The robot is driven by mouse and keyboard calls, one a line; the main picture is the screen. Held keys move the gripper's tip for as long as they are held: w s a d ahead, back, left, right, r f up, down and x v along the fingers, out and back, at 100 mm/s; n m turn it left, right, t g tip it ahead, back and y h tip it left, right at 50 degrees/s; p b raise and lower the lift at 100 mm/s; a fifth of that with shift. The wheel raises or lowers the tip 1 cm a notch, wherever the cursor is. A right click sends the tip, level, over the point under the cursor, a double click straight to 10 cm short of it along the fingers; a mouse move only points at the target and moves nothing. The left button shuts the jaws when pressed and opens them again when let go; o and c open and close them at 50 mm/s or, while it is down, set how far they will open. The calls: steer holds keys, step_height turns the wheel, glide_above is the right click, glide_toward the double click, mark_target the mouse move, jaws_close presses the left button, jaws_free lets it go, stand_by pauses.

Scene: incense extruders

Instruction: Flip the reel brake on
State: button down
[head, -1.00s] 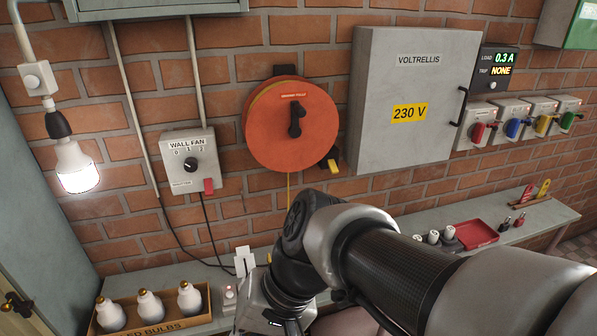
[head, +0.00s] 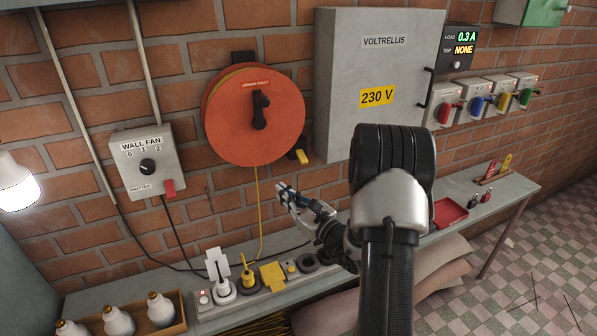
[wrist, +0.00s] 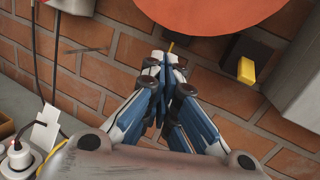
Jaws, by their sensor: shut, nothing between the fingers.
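The orange cable reel (head: 225,130) with a black crank handle hangs on the brick wall, and its lower edge shows at the top of the wrist view (wrist: 195,18). The reel brake appears to be the small black block with a yellow lever (head: 302,157) at the reel's lower right. In the wrist view the yellow lever (wrist: 246,71) is to the right of my gripper. My gripper (head: 284,188) is below the reel and lower left of the lever, apart from it. Its fingers (wrist: 169,58) are shut and empty.
A yellow cable (head: 259,215) hangs from the reel to a power strip (head: 240,300) on the bench. The grey 230 V cabinet (head: 380,75) stands out from the wall right of the lever. A wall fan switch (head: 147,165) is left of the reel.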

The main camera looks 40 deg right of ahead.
mark_target(301, 156)
steer(key=s+d+f+m+h, duration=0.2)
steer(key=d+f+m+h, duration=0.3)
steer(key=d, duration=0.5)
steer(key=shift+s+f+h, duration=0.35)
steer(key=shift+h, duration=0.25)
steer(key=w+d+r+b, duration=0.2)
steer(key=w+r, duration=0.2)
steer(key=w, duration=0.4)
steer(key=shift+r, duration=0.3)
steer(key=shift+a, duration=0.1)
steer(key=shift+r+g+p, duration=0.15)
steer(key=shift+g+p, duration=0.15)
steer(key=shift+p, duration=0.05)
